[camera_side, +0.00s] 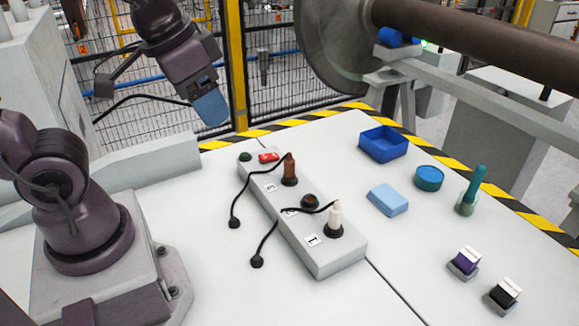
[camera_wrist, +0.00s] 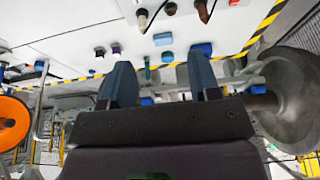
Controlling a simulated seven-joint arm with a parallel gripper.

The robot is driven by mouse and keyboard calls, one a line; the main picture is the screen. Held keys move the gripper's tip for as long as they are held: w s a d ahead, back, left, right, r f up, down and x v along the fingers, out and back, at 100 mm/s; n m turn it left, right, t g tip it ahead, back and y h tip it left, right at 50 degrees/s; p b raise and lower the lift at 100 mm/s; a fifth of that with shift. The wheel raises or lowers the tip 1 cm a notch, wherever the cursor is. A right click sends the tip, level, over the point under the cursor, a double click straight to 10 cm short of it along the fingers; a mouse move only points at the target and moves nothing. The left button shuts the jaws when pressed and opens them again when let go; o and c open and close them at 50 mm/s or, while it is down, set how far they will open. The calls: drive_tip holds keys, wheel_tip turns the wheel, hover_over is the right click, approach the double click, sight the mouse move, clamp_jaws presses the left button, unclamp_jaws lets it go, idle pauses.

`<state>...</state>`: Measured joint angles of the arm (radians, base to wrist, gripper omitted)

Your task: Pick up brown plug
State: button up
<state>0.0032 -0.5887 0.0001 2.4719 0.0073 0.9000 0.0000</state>
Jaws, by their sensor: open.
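The brown plug (camera_side: 290,170) stands upright in a dark socket on the grey socket block (camera_side: 340,262), and its black cord runs left to a round black end on the table. It also shows at the top edge of the wrist view (camera_wrist: 203,11), partly cut off. My gripper (camera_side: 211,108) is raised behind and to the left of the block, well apart from the plug. In the wrist view my gripper (camera_wrist: 160,66) has its two blue fingers apart with nothing between them.
A white plug (camera_side: 335,219) stands in the near socket; an empty socket (camera_side: 310,201) lies between the plugs. A red switch (camera_side: 268,157) and green button (camera_side: 244,157) are at the far end. A blue tray (camera_side: 383,145) and light-blue block (camera_side: 388,200) lie to the right.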

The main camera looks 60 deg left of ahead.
drive_tip(key=w+a+f+m+g+y, duration=0.2)
drive_tip(key=w+f+m+g, duration=0.15)
drive_tip(key=w+f, duration=0.35)
drive_tip(key=m+y, duration=0.3)
drive_tip(key=m, duration=1.2)
approach(291, 158)
drive_tip(key=shift+n+g, duration=0.25)
drive_tip(key=shift+g, duration=0.1)
drive_tip(key=x, duration=1.2)
drive_tip(key=shift+w+f, duration=0.3)
drive_tip(key=shift+w, duration=0.05)
drive_tip(key=shift+h, duration=0.3)
drive_tip(key=c, duration=1)
drive_tip(key=shift+r, duration=0.15)
